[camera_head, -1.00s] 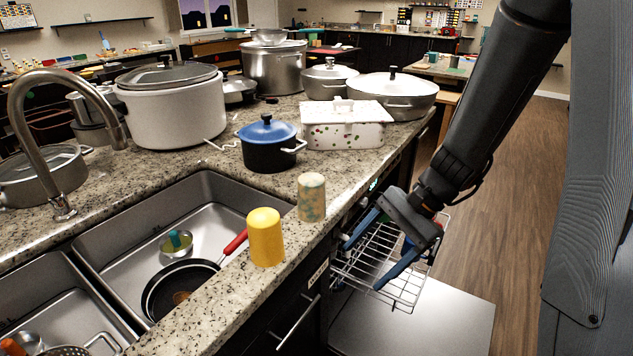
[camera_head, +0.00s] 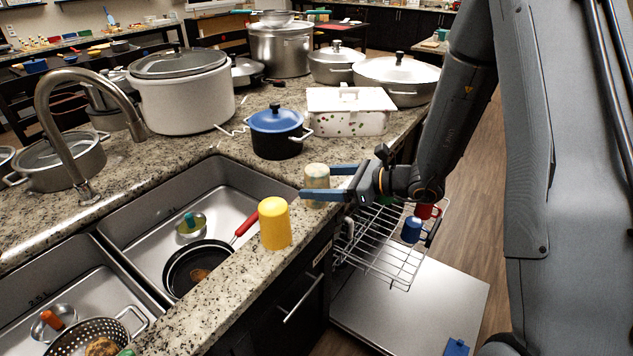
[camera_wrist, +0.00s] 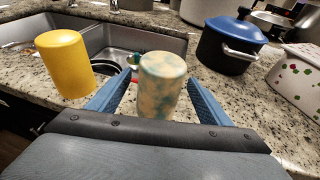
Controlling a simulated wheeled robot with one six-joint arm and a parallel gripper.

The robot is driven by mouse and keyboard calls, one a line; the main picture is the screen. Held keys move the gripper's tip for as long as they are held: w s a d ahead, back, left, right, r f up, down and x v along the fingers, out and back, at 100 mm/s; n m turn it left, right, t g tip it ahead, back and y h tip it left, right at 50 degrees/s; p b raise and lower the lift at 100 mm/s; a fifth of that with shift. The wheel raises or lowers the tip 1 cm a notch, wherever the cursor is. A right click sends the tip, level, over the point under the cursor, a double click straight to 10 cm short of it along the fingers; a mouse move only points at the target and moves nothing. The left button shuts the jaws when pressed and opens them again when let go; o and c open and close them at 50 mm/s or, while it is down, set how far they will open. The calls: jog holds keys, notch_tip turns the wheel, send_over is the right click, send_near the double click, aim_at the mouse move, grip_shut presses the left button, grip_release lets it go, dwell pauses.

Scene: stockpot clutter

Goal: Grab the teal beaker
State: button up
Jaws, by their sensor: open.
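The teal beaker (camera_head: 316,178), mottled teal and beige, stands upright on the granite counter near its front edge, right of the sink. In the wrist view the beaker (camera_wrist: 161,88) is in the middle, between the two blue fingers. My gripper (camera_head: 317,183) is open, its fingers reaching from the right to either side of the beaker. In the wrist view my gripper (camera_wrist: 158,84) shows a gap on both sides of the beaker. The beaker's lower part is partly hidden by a finger in the head view.
A yellow cup (camera_head: 274,224) stands close by, nearer the camera. A blue-lidded black pot (camera_head: 275,143) and a white spotted box (camera_head: 347,122) are behind. The sink (camera_head: 130,215) holds a pan (camera_head: 182,272). An open wire rack (camera_head: 385,262) with mugs is below the counter.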

jog(key=p+x, duration=0.2)
jog(key=x, duration=0.3)
jog(key=shift+s, duration=0.1)
jog(key=shift+d, duration=0.1)
jog(key=c, duration=1.1)
jog(key=shift+c, duration=0.2)
jog(key=shift+r, duration=0.15)
